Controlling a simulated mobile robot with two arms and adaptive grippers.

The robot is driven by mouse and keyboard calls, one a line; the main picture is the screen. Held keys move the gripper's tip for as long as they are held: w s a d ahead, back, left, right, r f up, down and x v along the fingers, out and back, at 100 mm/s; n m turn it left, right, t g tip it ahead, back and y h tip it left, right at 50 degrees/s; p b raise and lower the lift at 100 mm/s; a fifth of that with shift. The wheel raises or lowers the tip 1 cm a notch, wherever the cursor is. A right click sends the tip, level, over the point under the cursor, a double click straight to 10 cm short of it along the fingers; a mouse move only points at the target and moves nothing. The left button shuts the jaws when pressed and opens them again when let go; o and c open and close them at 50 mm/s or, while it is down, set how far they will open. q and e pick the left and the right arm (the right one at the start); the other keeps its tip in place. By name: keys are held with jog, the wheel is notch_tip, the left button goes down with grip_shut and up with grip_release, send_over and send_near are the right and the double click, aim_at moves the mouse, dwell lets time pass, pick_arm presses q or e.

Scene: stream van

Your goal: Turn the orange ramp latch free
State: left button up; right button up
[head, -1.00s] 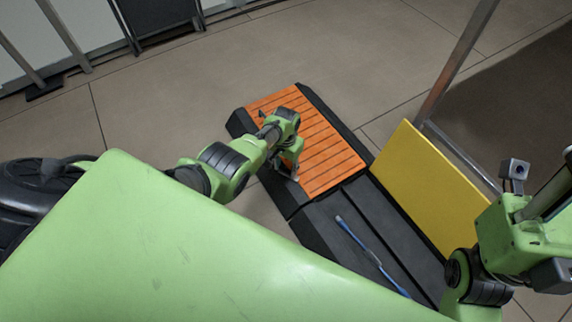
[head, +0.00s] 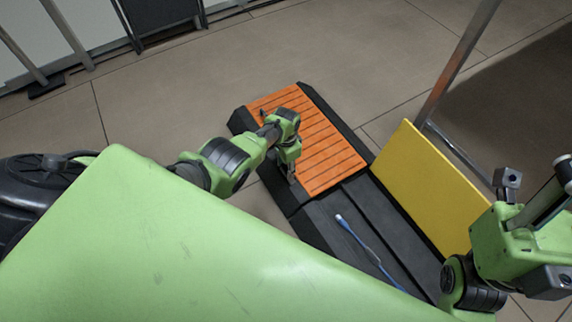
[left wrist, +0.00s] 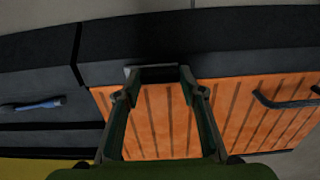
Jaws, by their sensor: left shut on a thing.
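The orange ramp (head: 325,150) is a ribbed panel lying in a black frame, and it also shows in the left wrist view (left wrist: 165,125). The latch (left wrist: 153,70) is a small dark and grey bar at the edge of the orange panel, between my left fingertips. My left gripper (left wrist: 158,80) is shut on it; in the head view the gripper (head: 291,178) is at the panel's near edge and hides the latch. My right gripper (head: 535,175) is partly in view at the right, away from the ramp; its jaws do not show clearly.
A dark handle (left wrist: 285,100) stands on the orange panel. A blue bar (head: 365,248) lies on the dark bed beside the panel. A yellow board (head: 430,185) and a metal post (head: 458,65) stand to the right. Paved floor (head: 180,85) is clear behind.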

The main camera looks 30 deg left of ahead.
aim_at(286, 169)
pick_arm(q)
jog(key=o, duration=1.1)
jog(key=shift+r, duration=0.15)
jog(key=shift+r, duration=0.55)
notch_tip(286, 169, up, 11)
jog(key=shift+f, duration=0.2)
